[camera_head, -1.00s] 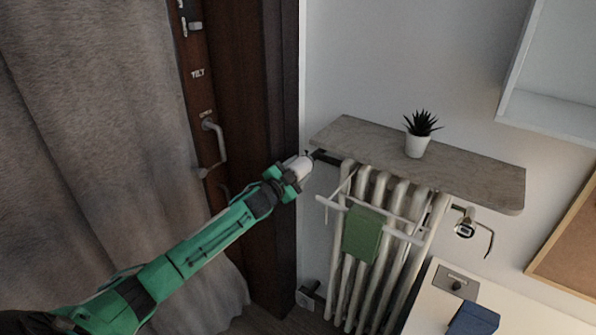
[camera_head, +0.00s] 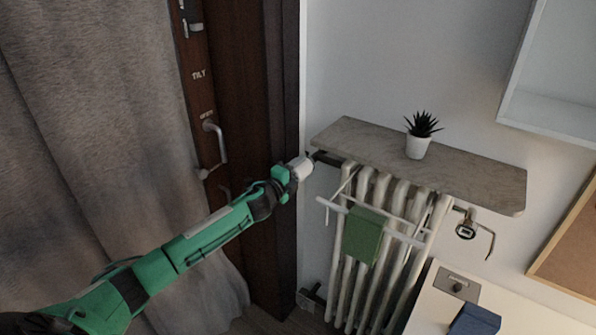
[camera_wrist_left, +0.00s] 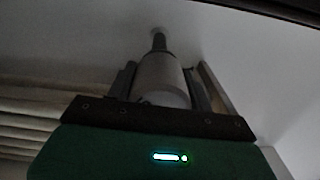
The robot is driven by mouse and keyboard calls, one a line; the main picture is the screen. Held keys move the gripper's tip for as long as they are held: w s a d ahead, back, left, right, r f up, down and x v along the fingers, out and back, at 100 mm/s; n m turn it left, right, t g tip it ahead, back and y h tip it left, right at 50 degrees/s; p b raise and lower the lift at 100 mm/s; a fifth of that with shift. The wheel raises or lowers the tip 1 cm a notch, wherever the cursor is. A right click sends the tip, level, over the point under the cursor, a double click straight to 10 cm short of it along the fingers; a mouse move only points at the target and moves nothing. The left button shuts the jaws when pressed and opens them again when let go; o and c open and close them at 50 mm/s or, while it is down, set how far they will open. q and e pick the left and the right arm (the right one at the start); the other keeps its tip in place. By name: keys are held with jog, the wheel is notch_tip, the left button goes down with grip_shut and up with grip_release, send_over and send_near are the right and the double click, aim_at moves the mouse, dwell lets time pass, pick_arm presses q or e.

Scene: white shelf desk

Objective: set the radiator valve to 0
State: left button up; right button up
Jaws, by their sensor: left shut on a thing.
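The radiator valve (camera_head: 301,168) is a white cylindrical knob at the upper left of the radiator, below the left end of the stone shelf. My left gripper (camera_head: 290,175) is shut on it, coming in from the left. In the left wrist view the valve (camera_wrist_left: 161,80) sits between the two fingers (camera_wrist_left: 160,88), with its dark narrow stem leading to the wall behind. The number on the valve cannot be read in either view. The white radiator (camera_head: 345,262) stands against the wall to the right. My right gripper is out of view.
A stone shelf (camera_head: 470,185) with a potted plant (camera_head: 418,147) overhangs the radiator. A drying rack with a green cloth (camera_head: 363,235) hangs on its front. The dark door frame (camera_head: 283,90) and grey curtain (camera_head: 90,130) are on the left. A white desk (camera_head: 430,305) is at lower right.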

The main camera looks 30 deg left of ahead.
pick_arm(q)
jog(key=shift+m, duration=0.7)
jog(key=o, duration=1)
jog(key=shift+c, duration=0.2)
jog(key=shift+s, duration=0.1)
jog(key=shift+s, duration=0.25)
jog(key=s+a+b, duration=0.2)
jog(key=s+b, duration=0.1)
jog(key=s, duration=1)
